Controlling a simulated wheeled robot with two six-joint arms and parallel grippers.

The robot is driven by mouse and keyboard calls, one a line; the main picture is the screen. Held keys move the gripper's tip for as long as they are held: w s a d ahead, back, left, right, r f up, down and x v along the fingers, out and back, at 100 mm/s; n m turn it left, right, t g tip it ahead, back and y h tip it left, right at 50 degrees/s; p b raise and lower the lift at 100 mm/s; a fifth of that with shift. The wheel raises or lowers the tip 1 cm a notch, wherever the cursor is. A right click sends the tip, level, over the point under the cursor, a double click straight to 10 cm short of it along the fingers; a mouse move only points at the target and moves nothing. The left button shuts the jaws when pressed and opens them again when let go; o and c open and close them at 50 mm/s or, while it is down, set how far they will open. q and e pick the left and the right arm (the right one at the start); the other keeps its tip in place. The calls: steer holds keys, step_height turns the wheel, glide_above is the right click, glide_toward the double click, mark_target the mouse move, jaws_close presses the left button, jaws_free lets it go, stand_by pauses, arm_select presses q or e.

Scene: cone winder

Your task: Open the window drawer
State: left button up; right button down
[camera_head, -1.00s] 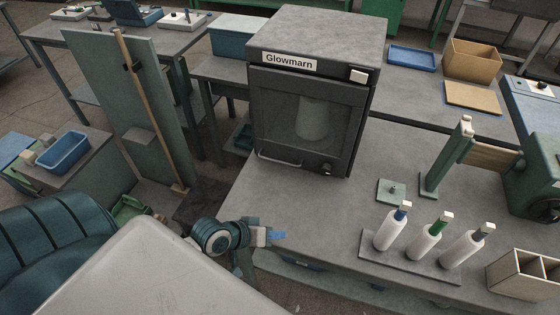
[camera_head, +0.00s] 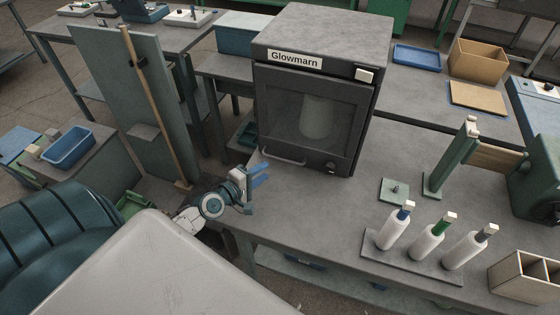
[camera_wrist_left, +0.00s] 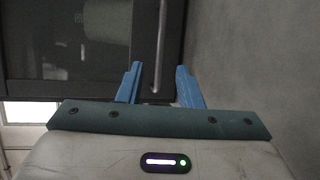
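The window drawer (camera_head: 310,122) is the dark front with a glass pane on the grey Glowmarn box, and it looks shut. A pale cone or spool shows behind the pane. Its metal bar handle (camera_head: 283,157) is low on the front, toward the left. My left gripper (camera_head: 264,174) is open, with blue fingers, just left of and in front of the handle. In the left wrist view the handle (camera_wrist_left: 161,45) appears as an upright bar lined up with the gap between the open fingers (camera_wrist_left: 158,74). I cannot tell whether they touch it. My right gripper is out of view.
The Glowmarn box (camera_head: 325,35) stands on a grey bench (camera_head: 330,215). A rack (camera_head: 410,256) with several white bottles stands at the front right, near a wooden divided box (camera_head: 525,280). The bench is clear just in front of the drawer.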

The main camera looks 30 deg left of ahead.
arm_select(q)
steer(key=x, duration=0.8)
steer(key=shift+w+d+f, duration=0.1)
steer(key=shift+w+d, duration=0.05)
steer(key=shift+w, duration=0.2)
jaws_close()
